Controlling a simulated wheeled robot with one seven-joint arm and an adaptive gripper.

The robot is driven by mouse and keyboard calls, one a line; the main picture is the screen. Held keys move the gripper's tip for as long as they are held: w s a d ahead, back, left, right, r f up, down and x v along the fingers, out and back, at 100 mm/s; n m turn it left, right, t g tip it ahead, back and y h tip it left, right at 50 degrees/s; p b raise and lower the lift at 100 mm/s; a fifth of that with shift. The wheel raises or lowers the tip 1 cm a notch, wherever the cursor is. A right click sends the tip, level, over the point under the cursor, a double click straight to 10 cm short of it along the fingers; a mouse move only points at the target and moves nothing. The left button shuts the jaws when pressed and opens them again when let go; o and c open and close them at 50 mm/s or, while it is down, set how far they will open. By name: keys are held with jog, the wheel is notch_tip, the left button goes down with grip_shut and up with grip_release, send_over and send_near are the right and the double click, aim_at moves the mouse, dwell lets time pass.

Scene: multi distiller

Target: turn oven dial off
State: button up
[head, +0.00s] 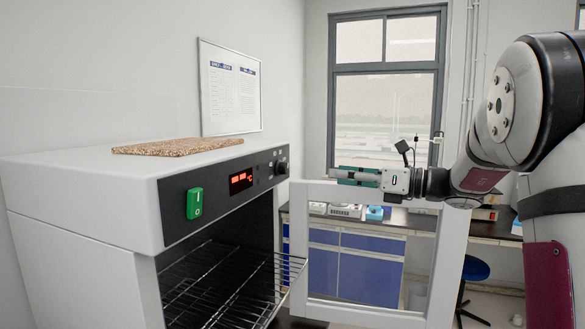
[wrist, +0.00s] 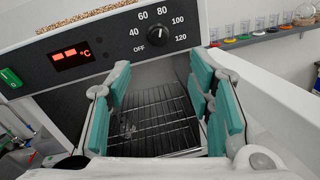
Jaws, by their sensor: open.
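The white oven (head: 85,195) stands at the left with its front open. Its black temperature dial (head: 281,167) sits at the far right end of the control panel. In the wrist view the dial (wrist: 157,36) is ringed by OFF and numbers from 40 to 120; its exact setting is hard to read. The red display (head: 241,181) is lit. My gripper (head: 345,176) is to the right of the dial, apart from it. In the wrist view my gripper's teal fingers (wrist: 160,90) are spread wide and empty, below the dial in the picture.
The oven door (head: 365,310) stands open, with my gripper near its top edge. A wire rack (head: 230,285) lies inside the oven. A green switch (head: 194,203) is on the panel's left. A cork-like board (head: 178,147) lies on top. A blue-fronted bench (head: 370,270) is behind.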

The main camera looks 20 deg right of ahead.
aim_at(287, 169)
jog(key=p+x, duration=0.1)
jog(key=x, duration=1.2)
jog(key=shift+a, duration=0.25)
grip_shut()
